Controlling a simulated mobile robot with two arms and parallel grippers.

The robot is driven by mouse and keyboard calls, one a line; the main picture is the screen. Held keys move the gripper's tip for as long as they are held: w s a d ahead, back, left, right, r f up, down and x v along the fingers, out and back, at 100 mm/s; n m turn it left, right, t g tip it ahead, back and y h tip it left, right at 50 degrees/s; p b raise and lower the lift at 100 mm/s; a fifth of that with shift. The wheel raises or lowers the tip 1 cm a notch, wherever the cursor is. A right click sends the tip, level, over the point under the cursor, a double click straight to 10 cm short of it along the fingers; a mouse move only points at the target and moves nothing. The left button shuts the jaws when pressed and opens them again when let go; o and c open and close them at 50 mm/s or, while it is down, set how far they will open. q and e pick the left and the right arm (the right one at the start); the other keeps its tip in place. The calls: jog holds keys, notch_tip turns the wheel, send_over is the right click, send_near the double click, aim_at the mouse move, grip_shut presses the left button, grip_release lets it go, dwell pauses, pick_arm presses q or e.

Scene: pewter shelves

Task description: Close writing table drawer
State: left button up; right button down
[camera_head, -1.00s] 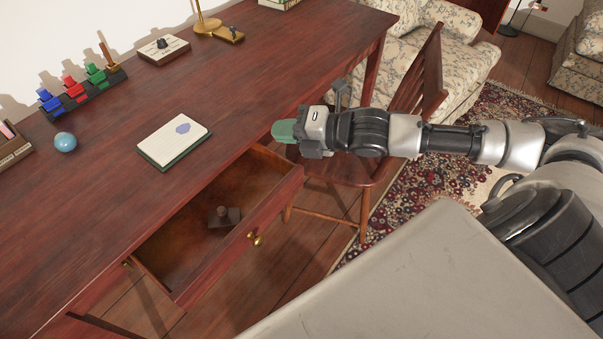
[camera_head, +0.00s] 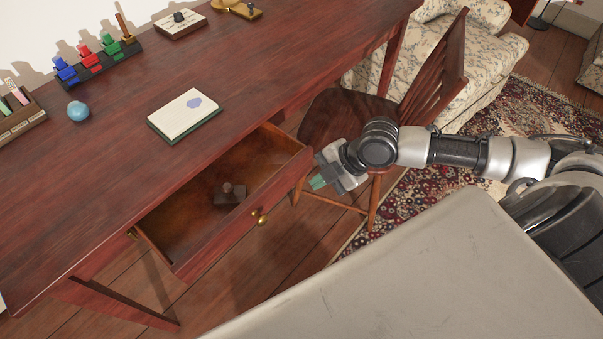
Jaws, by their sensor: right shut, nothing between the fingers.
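The writing table (camera_head: 250,70) is dark red-brown wood and fills the left and middle of the head view. Its drawer (camera_head: 245,223) is pulled out towards me, with a small brass knob (camera_head: 261,219) on the front. A small dark object with a knob-like handle (camera_head: 229,193) lies inside the drawer. My right gripper (camera_head: 317,182) is shut and empty, with greenish fingertips. It is just right of the drawer front's right end and appears apart from it; the exact depth gap is hard to tell. My left gripper is not in view.
A wooden chair (camera_head: 440,75) stands right of the drawer, behind my right arm. A notebook (camera_head: 185,115), a blue ball (camera_head: 78,111) and a rack of coloured stamps (camera_head: 92,62) are on the table. A patterned sofa (camera_head: 480,70) and a rug (camera_head: 525,105) lie beyond.

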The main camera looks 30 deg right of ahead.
aim_at(288, 183)
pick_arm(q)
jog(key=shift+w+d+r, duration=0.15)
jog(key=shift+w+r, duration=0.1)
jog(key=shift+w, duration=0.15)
pick_arm(e)
jog(key=shift+w+a+f, duration=0.25)
jog(key=shift+w+a, duration=0.15)
jog(key=shift+w, duration=0.3)
jog(key=shift+w+a+f, duration=0.2)
jog(key=shift+w+a, duration=0.15)
jog(key=shift+w, duration=0.4)
jog(key=shift+w+a+f, duration=0.25)
jog(key=shift+w+a, duration=0.15)
jog(key=shift+w, duration=0.3)
